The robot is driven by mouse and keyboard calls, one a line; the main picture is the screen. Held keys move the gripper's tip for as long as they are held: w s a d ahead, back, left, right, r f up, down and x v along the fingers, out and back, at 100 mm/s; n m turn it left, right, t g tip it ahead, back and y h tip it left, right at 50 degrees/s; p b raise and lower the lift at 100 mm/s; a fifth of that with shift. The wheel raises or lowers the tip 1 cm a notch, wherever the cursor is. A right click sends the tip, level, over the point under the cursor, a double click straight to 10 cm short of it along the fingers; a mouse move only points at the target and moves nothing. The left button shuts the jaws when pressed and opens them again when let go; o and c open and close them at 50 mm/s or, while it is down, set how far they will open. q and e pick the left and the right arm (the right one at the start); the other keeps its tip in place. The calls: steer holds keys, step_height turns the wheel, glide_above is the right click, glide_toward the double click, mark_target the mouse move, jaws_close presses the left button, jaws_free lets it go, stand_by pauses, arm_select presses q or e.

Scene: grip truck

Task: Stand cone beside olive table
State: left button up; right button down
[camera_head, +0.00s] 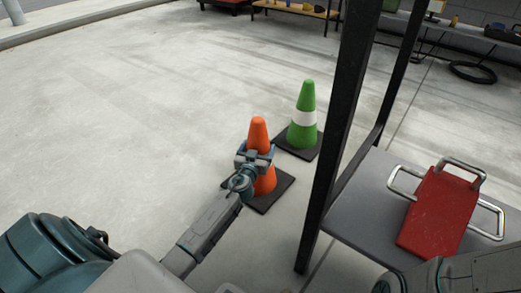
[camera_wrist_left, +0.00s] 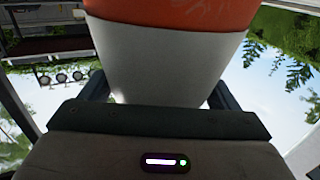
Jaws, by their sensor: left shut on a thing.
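An orange cone (camera_head: 258,135) with a dark square base stands upright in the head view, just left of the grey platform. My left gripper (camera_head: 254,160) is shut on it around its middle. In the left wrist view the cone's white band (camera_wrist_left: 160,65) fills the space between the fingers, with orange above it. I cannot tell whether its base touches the floor. A green cone (camera_head: 306,95) with a white band stands just behind and right of it. No table that is clearly olive can be made out. My right gripper is out of view.
A dark-posted frame with a grey platform (camera_head: 372,182) stands at the right, holding a red case (camera_head: 437,215) with metal handles. A tan-topped bench (camera_head: 297,10) and a dark hose coil (camera_head: 473,72) are at the back. The concrete floor at left is clear.

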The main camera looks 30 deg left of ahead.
arm_select(q)
steer(key=shift+r, duration=0.15)
steer(key=o, duration=1.9)
steer(key=shift+o, duration=0.2)
steer(key=p+v, duration=0.1)
steer(key=v, duration=1.1)
steer(key=shift+p, duration=0.3)
steer(key=shift+s, duration=0.1)
